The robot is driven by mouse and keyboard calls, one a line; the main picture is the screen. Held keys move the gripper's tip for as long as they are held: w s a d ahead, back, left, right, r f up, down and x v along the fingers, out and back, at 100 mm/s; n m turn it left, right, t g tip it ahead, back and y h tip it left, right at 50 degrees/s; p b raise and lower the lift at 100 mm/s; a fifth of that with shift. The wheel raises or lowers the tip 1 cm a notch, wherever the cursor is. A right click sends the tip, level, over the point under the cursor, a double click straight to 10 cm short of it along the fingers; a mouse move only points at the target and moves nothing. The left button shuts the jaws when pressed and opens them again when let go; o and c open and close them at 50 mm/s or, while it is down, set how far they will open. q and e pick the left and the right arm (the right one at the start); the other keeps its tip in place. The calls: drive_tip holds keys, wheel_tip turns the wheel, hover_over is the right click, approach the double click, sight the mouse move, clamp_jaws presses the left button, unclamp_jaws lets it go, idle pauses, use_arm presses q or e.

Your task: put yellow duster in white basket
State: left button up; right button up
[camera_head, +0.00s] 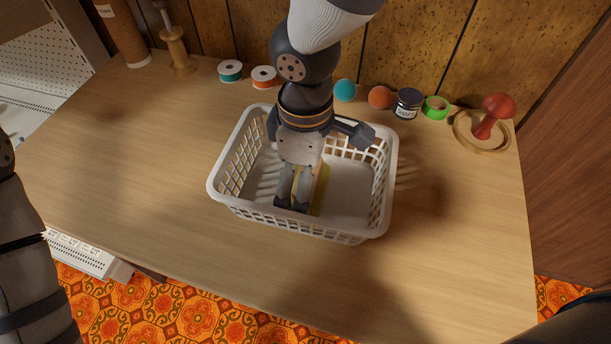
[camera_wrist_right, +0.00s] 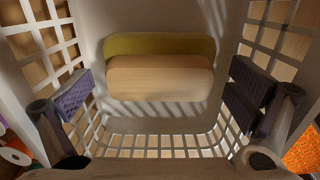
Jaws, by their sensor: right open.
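The white basket (camera_head: 228,190) stands on the wooden table; its lattice walls also show in the right wrist view (camera_wrist_right: 160,145). The yellow duster (camera_head: 321,190) lies inside on the basket floor, partly hidden behind my gripper in the head view. In the right wrist view the duster (camera_wrist_right: 160,75) is a pale tan block with a yellow-olive strip along one side. My right gripper (camera_head: 325,165) reaches down into the basket over the duster. Its fingers are spread wide, with visible gaps to the duster on both sides. My left arm shows at the left edge; its gripper is out of view.
Along the back stand a teal spool (camera_head: 230,71), an orange spool (camera_head: 263,77), small balls, a dark jar (camera_head: 407,103) and green tape (camera_head: 435,107). A red-handled item (camera_head: 493,115) and a hoop lie at the back right. The table left and right of the basket is clear.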

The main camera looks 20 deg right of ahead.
use_arm(q)
drive_tip(key=shift+w+r+t+p, duration=0.4)
drive_tip(key=shift+w+r+p, duration=0.25)
drive_tip(key=shift+w+r, duration=0.4)
use_arm(e)
wheel_tip(320, 180, up, 11)
drive_tip(key=shift+r, duration=0.15)
